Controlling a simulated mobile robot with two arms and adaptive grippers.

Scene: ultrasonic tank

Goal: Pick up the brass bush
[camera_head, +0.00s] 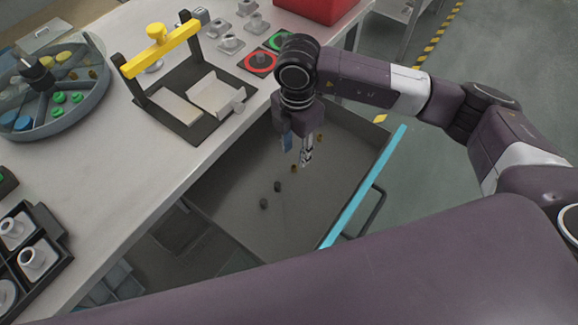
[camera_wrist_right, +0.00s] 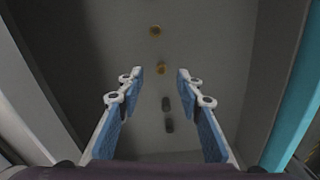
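In the head view, small brass-coloured pieces lie in an open drawer: one (camera_head: 294,169) just below my right gripper, another (camera_head: 319,137) behind it. They also show in the right wrist view, one (camera_wrist_right: 161,69) between and beyond the fingertips and one (camera_wrist_right: 155,31) farther up. Which one is the brass bush I cannot tell. Two dark grey pieces (camera_head: 277,186) lie nearer in the drawer and show in the wrist view (camera_wrist_right: 168,105). My right gripper (camera_head: 297,158) points down over the drawer, open, with nothing between its blue-padded fingers (camera_wrist_right: 160,84). My left gripper is not in view.
The drawer (camera_head: 225,195) has raised walls and a cyan front edge (camera_head: 365,185). The bench (camera_head: 120,175) beside it carries a yellow-handled frame (camera_head: 158,45), a round sorting tray (camera_head: 45,130) and a black rack (camera_head: 60,262). A red bin (camera_head: 310,8) stands at the back.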

